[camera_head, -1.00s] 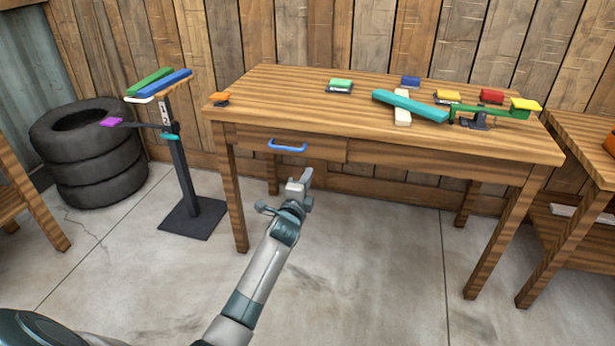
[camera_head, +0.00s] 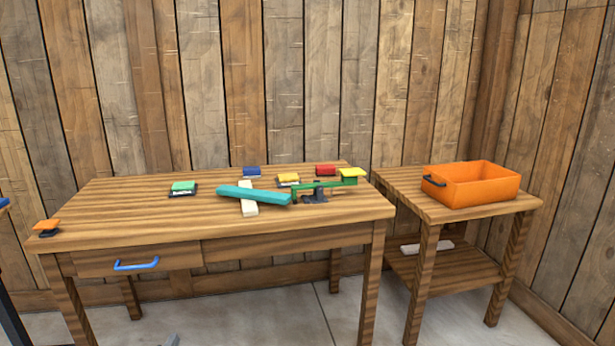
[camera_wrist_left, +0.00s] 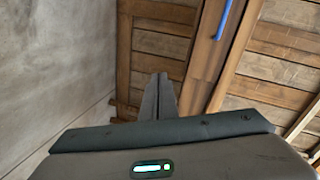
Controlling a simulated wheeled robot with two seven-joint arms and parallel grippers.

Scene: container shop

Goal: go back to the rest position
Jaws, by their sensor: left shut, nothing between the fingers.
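Only a small grey tip of my left gripper (camera_head: 172,340) shows at the bottom edge of the head view, over the floor in front of the wooden table. In the left wrist view the fingers of my left gripper (camera_wrist_left: 160,95) are shut together with nothing between them. They are apart from the table. My right gripper is in neither view.
The wooden table (camera_head: 130,215) has a drawer with a blue handle (camera_head: 136,264). Colored blocks, a teal bar (camera_head: 253,195) and a green balance-like piece (camera_head: 322,186) are on top. An orange crate (camera_head: 472,190) stands on the side table (camera_head: 420,205) at right.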

